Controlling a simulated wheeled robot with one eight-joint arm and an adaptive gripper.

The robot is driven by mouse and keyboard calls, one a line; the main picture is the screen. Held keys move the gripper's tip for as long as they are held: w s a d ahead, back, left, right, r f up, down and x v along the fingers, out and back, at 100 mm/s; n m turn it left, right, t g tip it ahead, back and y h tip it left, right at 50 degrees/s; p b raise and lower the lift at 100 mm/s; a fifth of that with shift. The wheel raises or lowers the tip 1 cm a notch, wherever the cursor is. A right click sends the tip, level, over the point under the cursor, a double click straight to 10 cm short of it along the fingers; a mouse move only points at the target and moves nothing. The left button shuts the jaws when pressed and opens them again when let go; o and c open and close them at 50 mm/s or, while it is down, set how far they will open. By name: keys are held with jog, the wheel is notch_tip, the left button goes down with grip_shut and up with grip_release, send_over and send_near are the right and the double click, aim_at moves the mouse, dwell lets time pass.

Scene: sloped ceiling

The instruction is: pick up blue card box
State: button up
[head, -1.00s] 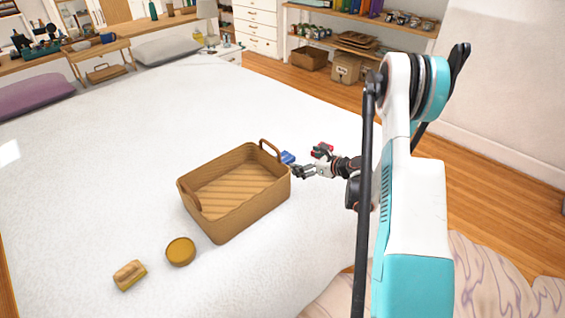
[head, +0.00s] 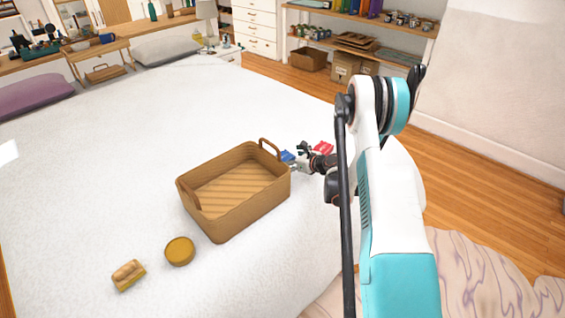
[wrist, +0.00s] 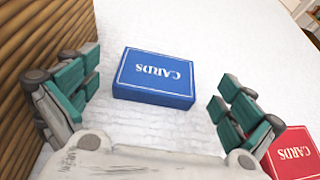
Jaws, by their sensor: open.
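The blue card box (wrist: 155,77) lies flat on the white bedspread in the wrist view, its "CARDS" label facing up. It sits ahead of and between the open fingers of my gripper (wrist: 158,98), which hold nothing. In the head view the blue card box (head: 287,156) shows only in part, just right of the wicker basket, with my gripper (head: 293,163) close beside it. Whether the fingers touch it cannot be told.
The wicker basket (head: 238,215) stands close on the left; its wall (wrist: 40,50) is near the left finger. A red card box (wrist: 294,153) lies by the right finger. A brush (head: 128,275) and round tin (head: 180,251) lie front left. The bed beyond is clear.

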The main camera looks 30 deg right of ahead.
jog(key=b+x, duration=0.1)
jog(key=x, duration=0.3)
jog(key=shift+c, duration=0.6)
jog(key=shift+s, duration=0.1)
jog(key=c, duration=1.1)
jog(key=shift+r, duration=0.1)
